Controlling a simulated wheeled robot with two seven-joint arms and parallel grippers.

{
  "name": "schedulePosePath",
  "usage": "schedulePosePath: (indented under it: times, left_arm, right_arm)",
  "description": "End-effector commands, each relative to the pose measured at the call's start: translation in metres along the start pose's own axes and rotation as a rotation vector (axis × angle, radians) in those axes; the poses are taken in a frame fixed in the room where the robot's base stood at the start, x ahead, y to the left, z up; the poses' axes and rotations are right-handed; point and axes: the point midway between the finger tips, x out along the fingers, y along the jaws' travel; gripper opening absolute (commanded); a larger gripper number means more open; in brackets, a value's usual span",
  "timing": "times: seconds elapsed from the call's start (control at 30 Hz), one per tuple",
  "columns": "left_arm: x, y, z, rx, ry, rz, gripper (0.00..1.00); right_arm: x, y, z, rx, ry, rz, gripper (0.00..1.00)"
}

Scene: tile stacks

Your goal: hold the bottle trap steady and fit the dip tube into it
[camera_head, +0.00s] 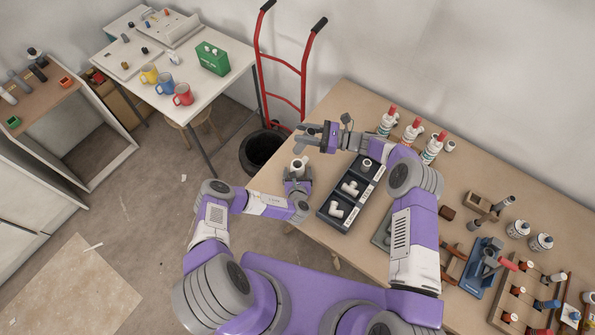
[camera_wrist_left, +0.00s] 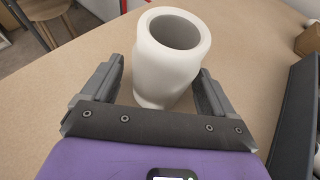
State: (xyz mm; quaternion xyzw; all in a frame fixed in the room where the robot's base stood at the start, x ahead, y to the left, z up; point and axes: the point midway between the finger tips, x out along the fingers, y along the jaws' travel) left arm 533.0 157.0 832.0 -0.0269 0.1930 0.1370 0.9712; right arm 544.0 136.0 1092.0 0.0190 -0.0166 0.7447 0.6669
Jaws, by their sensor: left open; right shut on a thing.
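The bottle trap (camera_wrist_left: 168,62) is a white, open-topped cup standing upright on the table. In the head view it shows small at the table's left edge (camera_head: 299,163). My left gripper (camera_wrist_left: 160,88) is open with a finger on each side of the trap; I cannot tell whether either touches it. It also shows in the head view (camera_head: 298,174). My right gripper (camera_head: 307,136) is above and a little right of the trap, fingers pointing left, shut on the dip tube, which is mostly hidden by the fingers and hard to make out.
A dark tray (camera_head: 327,222) with white pipe fittings in labelled compartments stands right of the trap. Red-capped bottles (camera_head: 411,130) stand behind my right arm. Tools and wooden holders crowd the table's right part.

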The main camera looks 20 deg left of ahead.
Motion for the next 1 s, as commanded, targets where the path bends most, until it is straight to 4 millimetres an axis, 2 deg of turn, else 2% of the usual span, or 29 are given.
schedulePosePath:
  times: [0.13, 0.47, 0.87, 1.0]
  left_arm:
    - [0.0093, -0.0001, 0.0004, 0.0, -0.001, 0.0, 0.87]
    - [0.0113, -0.0002, 0.0003, -0.001, 0.0, -0.001, 0.87]
    - [0.0111, 0.0, 0.0002, 0.0, 0.0, 0.0, 0.27]
    - [0.0111, 0.0, 0.0002, 0.0, 0.0, 0.0, 0.27]
  right_arm:
    - [0.0, 0.0, 0.0002, 0.0, 0.0, 0.0, 0.07]
    - [0.0001, 0.0, 0.0002, 0.0, 0.0, 0.0, 0.07]
    - [0.0, -0.0001, 0.0002, 0.0, 0.0, 0.0, 0.07]
    - [0.0049, 0.0012, -0.0034, 0.002, 0.001, 0.003, 0.07]
